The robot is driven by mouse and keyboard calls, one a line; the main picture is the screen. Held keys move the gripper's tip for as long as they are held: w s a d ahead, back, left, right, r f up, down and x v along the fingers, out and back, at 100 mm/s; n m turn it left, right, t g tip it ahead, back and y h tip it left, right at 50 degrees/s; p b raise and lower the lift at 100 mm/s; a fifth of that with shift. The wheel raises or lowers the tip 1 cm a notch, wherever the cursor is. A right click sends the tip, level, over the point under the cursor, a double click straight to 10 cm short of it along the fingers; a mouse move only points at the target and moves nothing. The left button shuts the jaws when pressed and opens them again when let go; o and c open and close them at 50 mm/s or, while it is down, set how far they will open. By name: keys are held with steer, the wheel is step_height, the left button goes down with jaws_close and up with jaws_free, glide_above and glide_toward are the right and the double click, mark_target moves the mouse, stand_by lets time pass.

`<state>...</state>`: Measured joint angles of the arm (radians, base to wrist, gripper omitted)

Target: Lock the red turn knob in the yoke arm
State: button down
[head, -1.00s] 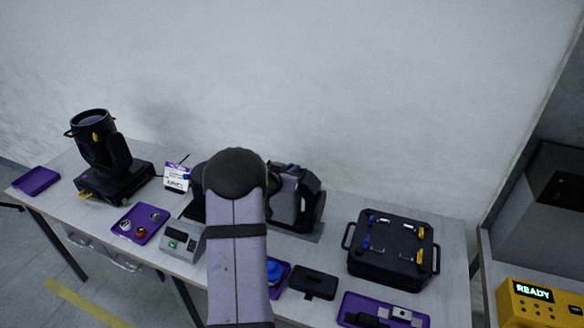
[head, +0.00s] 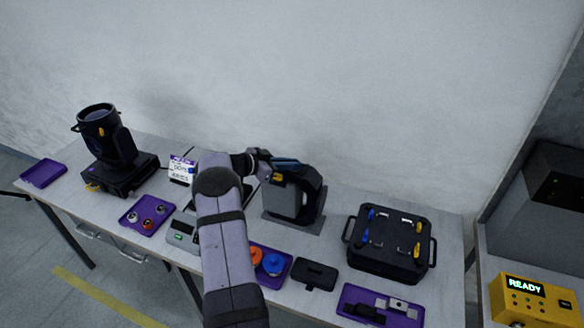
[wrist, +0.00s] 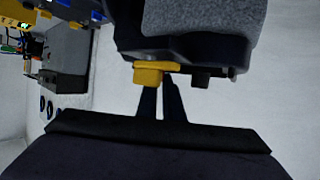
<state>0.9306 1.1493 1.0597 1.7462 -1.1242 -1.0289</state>
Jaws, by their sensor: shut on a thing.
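The yoke arm (head: 308,196) is a dark upright piece on a grey stand, right of the middle of the bench. A yellow knob (head: 278,177) sits at its upper left side. My gripper (head: 270,168) is at that side. In the wrist view the two dark fingers of my gripper (wrist: 160,98) are close together, shut on the yellow knob (wrist: 150,76) below the dark yoke edge. A dark peg (wrist: 201,78) stands beside it. The knob I hold looks yellow, not red. A small red piece (head: 147,223) lies in the left purple tray. The fingertips are partly hidden by the knob.
A stage lamp (head: 112,150) stands at the left. A black case (head: 388,265) with coloured latches stands at the right. Purple trays, one with an orange disc (head: 256,256) and a blue knob (head: 274,264), and a black plate (head: 315,274) line the front.

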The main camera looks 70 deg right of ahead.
steer(key=shift+w+f+m+g+y+b, duration=0.1)
steer(key=shift+f+m+g+y+b, duration=0.1)
steer(key=shift+m+g+y+b, duration=0.45)
steer(key=shift+d+r+b, duration=0.1)
steer(key=shift+r+b, duration=0.1)
steer(key=shift+b, duration=0.5)
steer(key=c, duration=2.2)
jaws_free()
steer(key=b+v, duration=0.3)
steer(key=v, duration=0.3)
steer(key=shift+w+f, duration=0.1)
steer(key=shift+w, duration=0.1)
steer(key=shift+w+a+r, duration=0.3)
steer(key=shift+a+r, duration=0.05)
steer(key=shift+a, duration=0.1)
